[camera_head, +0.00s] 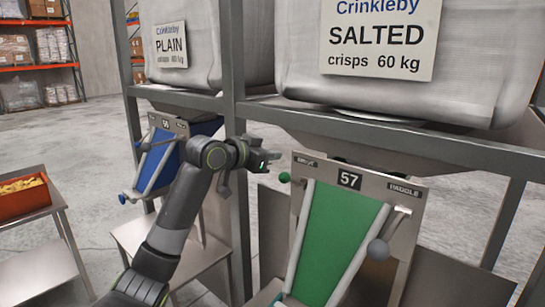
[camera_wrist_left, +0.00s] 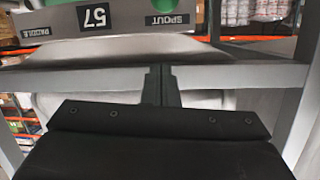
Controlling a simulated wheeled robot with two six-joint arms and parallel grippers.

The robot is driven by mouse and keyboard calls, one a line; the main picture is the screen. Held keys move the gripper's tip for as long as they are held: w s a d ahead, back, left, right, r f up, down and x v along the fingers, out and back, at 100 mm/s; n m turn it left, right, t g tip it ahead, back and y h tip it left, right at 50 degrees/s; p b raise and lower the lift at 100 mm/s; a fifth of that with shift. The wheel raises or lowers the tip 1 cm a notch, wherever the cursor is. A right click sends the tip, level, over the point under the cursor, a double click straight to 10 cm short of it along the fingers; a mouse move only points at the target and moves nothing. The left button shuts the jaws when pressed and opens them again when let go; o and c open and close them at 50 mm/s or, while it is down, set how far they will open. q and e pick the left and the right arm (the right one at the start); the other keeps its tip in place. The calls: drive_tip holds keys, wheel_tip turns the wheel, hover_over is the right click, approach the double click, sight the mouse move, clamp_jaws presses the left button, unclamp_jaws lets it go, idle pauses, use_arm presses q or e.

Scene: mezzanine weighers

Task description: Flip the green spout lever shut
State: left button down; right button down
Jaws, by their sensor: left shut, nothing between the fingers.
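The green spout lever shows as a green ball knob (camera_head: 284,177) at the upper left corner of weigher 57's panel (camera_head: 349,180), beside the spout label. My left gripper (camera_head: 274,159) is shut and empty, just above and to the left of the knob, apparently apart from it. In the left wrist view the closed fingers (camera_wrist_left: 160,86) point toward the upside-down 57 panel (camera_wrist_left: 95,18). A bit of green at that view's top edge may be the knob. The lever's arm is mostly hidden. My right gripper is not in view.
A grey frame post (camera_head: 237,130) stands close behind my left wrist. Weigher 56 with a blue chute (camera_head: 157,165) is at left. An orange crate (camera_head: 23,196) sits far left.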

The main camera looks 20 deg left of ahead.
use_arm(q)
drive_tip(key=p, duration=0.4)
hover_over(284, 174)
drive_tip(key=w+d, duration=0.2)
drive_tip(key=f, duration=0.2)
drive_tip(key=shift+s+a+f+p, duration=0.35)
drive_tip(key=shift+a+f+p, duration=0.05)
drive_tip(key=shift+f, duration=0.2)
drive_tip(key=shift+s+a+f+p, duration=0.3)
drive_tip(key=shift+a+f+p, duration=0.1)
drive_tip(key=shift+f, duration=0.15)
drive_tip(key=shift+s+a+f, duration=0.25)
drive_tip(key=shift+s+f, duration=0.05)
drive_tip(key=shift+f, duration=0.3)
drive_tip(key=shift+d, duration=0.1)
